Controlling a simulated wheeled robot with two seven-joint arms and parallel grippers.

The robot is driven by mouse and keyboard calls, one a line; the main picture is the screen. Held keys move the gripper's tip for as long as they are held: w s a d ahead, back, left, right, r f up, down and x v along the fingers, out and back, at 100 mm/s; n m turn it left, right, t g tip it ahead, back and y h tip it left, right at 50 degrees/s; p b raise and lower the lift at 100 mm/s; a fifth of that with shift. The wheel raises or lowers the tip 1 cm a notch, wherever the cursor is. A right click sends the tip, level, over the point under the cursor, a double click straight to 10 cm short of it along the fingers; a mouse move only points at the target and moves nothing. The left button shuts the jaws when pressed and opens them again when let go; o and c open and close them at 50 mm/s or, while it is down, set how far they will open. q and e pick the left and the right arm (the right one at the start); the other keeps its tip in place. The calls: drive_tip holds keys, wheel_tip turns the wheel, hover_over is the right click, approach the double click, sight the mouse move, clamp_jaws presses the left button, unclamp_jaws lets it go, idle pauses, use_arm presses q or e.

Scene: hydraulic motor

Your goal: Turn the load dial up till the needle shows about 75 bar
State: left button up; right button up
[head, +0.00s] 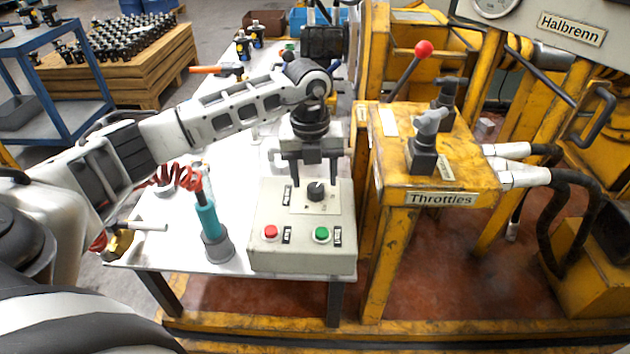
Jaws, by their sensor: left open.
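The dial (316,191) is a small black knob on top of a beige control box (302,258), which stands on the white table. My left gripper (313,178) points down over the back of the box, with its two dark fingers apart and nothing seen between them. The fingertips appear just behind and above the dial, one to each side; I cannot tell whether they touch it. A round white gauge (493,6) is cut off by the top edge, and its needle reading cannot be made out. My right gripper is out of view.
The box also carries a red button (271,232) and a green button (321,234). A teal-handled tool (208,218) stands left of it. The yellow throttle stand (440,180) with levers is close on the right. The white table (175,240) has bare room at left.

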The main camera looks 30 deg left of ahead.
use_arm(q)
drive_tip(key=shift+f, duration=1.05)
drive_tip(key=c, duration=1)
